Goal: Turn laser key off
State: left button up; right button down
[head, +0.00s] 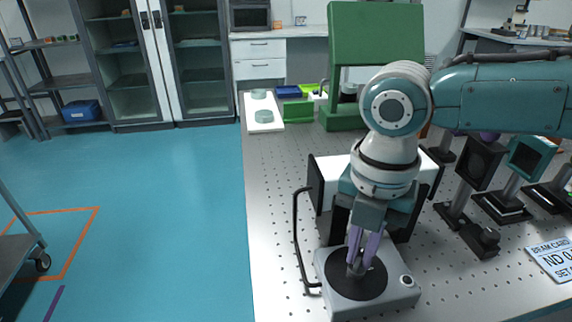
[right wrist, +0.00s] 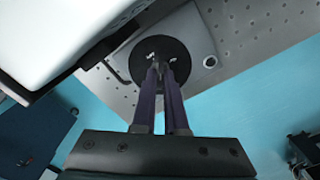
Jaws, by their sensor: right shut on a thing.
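A grey key-switch box (head: 392,297) with a round black dial plate (head: 343,284) sits near the front edge of the perforated table. It also shows in the right wrist view (right wrist: 195,32), with the black plate (right wrist: 178,48) and a small metallic key (right wrist: 151,56) at its middle. My right gripper (head: 358,264) points down over the plate, and its two purple fingers are shut on the key. The fingers hide most of the key, so I cannot tell its exact angle. My left gripper is in neither view.
Optic mounts (head: 473,166) and a beam card (head: 552,259) lie to the right. The table's left strip is clear.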

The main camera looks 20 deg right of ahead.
aim_at(360, 255)
jog(key=n, duration=0.4)
jog(key=shift+a, duration=0.1)
jog(key=shift+n, duration=1.8)
jog(key=c, duration=1)
grip_release()
jog(key=shift+o, duration=0.2)
notch_tip(360, 255, up, 10)
jog(key=p, duration=0.1)
